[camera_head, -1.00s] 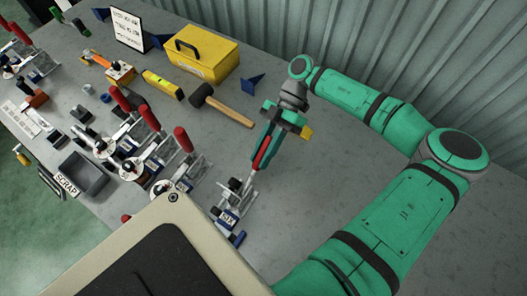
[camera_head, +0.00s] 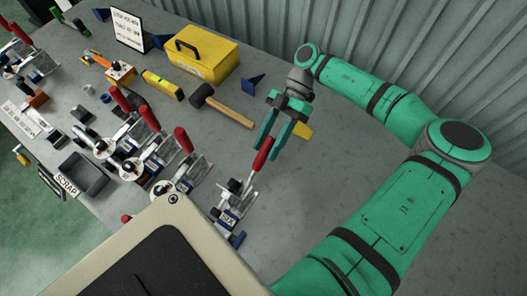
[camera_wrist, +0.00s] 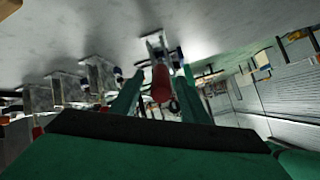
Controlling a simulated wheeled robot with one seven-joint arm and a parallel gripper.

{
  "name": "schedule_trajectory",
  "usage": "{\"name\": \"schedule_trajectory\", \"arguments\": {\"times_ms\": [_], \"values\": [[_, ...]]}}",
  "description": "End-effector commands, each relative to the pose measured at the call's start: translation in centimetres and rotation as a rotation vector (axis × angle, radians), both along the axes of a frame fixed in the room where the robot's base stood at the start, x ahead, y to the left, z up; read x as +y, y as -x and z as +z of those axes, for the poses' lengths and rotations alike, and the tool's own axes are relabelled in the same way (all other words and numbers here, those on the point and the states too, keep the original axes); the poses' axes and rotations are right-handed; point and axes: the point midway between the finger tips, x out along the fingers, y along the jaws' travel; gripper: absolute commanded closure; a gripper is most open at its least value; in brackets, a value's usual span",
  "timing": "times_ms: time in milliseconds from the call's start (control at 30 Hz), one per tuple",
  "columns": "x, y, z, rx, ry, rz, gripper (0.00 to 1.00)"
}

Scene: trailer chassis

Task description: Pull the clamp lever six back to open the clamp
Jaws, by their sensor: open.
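Clamp six (camera_head: 228,212), labelled "SIX", stands at the near end of the clamp row on the grey bench. Its red-handled lever (camera_head: 263,154) leans up and to the right, away from the clamp body, unlike the neighbouring levers, which lean to the left. My gripper (camera_head: 267,151) is open, its two green fingers spread at the upper end of the red handle. In the wrist view the red handle (camera_wrist: 161,84) lies between the spread fingers, with a gap on each side. The clamp's pad and its contact are too small to judge.
Several other red-levered clamps (camera_head: 160,160) stand left of clamp six. A hammer (camera_head: 222,105), yellow toolbox (camera_head: 208,58) and grey scrap bin (camera_head: 84,176) are on the bench. A corrugated wall (camera_head: 440,60) stands behind. The bench right of clamp six is clear.

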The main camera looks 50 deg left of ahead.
Motion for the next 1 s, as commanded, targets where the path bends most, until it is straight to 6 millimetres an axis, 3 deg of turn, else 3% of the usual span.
{"name": "schedule_trajectory", "arguments": {"times_ms": [200, 400, 1000], "values": [[0.9, -3.4, 2.3, -0.003, 0.001, -0.002, 0.59], [1.3, -5.3, 3.7, 0.000, 0.000, 0.000, 0.59], [1.3, -5.4, 3.7, 0.002, 0.000, 0.002, 0.59]]}}
